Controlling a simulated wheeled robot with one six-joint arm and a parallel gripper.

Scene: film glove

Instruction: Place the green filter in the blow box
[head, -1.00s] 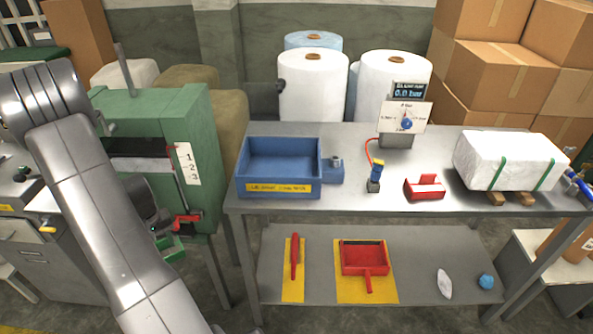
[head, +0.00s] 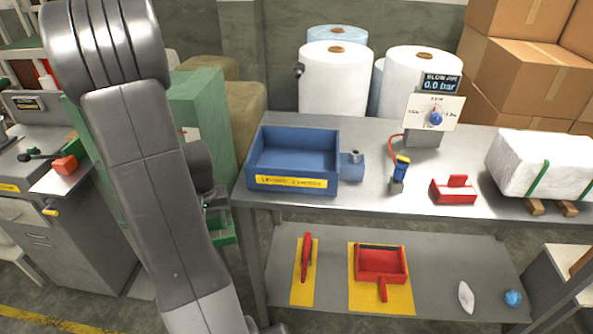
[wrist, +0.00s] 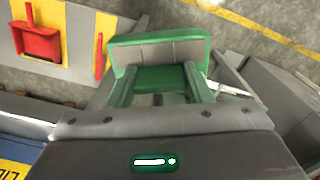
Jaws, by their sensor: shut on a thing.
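The green filter (wrist: 160,50) has a green frame and grey panels and shows ahead of my gripper (wrist: 162,82) in the wrist view. My gripper is shut on it. In the head view the filter (head: 224,232) is a small green piece beside my arm, near the bench's left end; most of it and the fingertips are hidden by my arm. The blow box (head: 292,184), an open blue tray with a yellow label, stands on the bench's left end, above and right of the filter. It looks empty. Its blue edge and yellow label (wrist: 15,168) show at the wrist view's lower left.
On the steel bench (head: 365,194) stand a blue-yellow nozzle (head: 400,168), a red holder (head: 454,191), a gauge panel (head: 434,112) and a white wrapped block (head: 540,165). A red brush (head: 306,258) and dustpan (head: 381,264) lie on the lower shelf. A green machine (head: 200,115) stands behind my arm.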

